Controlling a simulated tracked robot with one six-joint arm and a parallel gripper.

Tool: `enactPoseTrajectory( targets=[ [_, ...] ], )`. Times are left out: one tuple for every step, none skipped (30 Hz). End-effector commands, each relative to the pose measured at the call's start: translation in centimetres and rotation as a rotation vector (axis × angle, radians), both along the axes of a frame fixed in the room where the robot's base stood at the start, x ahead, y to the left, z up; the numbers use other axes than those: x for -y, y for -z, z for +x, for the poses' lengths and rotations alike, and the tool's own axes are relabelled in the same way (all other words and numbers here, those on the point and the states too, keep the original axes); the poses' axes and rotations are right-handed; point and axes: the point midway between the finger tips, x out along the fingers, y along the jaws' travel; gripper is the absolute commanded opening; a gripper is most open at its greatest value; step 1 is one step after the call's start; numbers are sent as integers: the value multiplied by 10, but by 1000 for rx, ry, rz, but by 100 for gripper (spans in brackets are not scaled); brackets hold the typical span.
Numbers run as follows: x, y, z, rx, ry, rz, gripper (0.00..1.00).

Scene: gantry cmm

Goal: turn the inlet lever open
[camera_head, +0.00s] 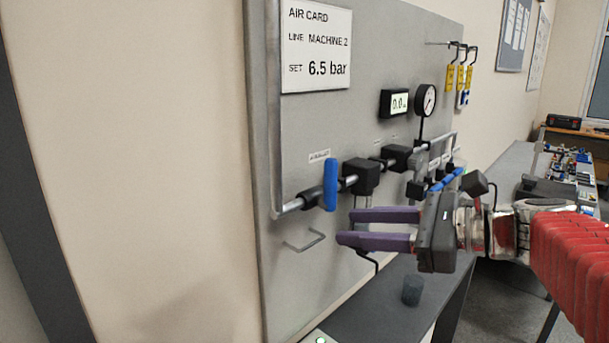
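The inlet lever (330,185) is a blue handle on the pipe at the left of the grey panel (300,130). It stands upright, across the pipe (296,203). My gripper (345,227) has two purple fingers, pointing left, and sits below and right of the lever. The fingers are apart, with nothing between them, and do not appear to touch the lever. The digital display (399,103) seems to read 0.0.
A white card (316,48) reads "SET 6.5 bar". A round gauge (425,100) and black valve blocks (361,177) stick out from the panel. A handle loop (304,243) is below the lever. A dark cup (412,290) stands on the bench (375,310).

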Motion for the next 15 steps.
enactPoseTrajectory(
  targets=[
    [11, -14, 10, -19, 25, 82, 38],
    [15, -22, 14, -27, 35, 126, 38],
    [21, -32, 19, -39, 46, 179, 38],
    [25, -38, 21, -44, 52, 214, 38],
    [29, -44, 23, -50, 57, 242, 38],
    [33, -49, 26, -55, 62, 272, 38],
    [35, -53, 27, -58, 64, 290, 38],
    [36, -55, 28, -60, 64, 303, 38],
    [38, -57, 29, -61, 66, 314, 38],
    [38, -58, 29, -62, 67, 320, 38],
    [38, -59, 29, -62, 67, 322, 38],
    [38, -59, 29, -63, 67, 323, 38],
    [38, -59, 29, -63, 66, 321, 38],
    [38, -58, 29, -63, 66, 321, 38],
    [38, -58, 29, -63, 66, 320, 38]
  ],
)
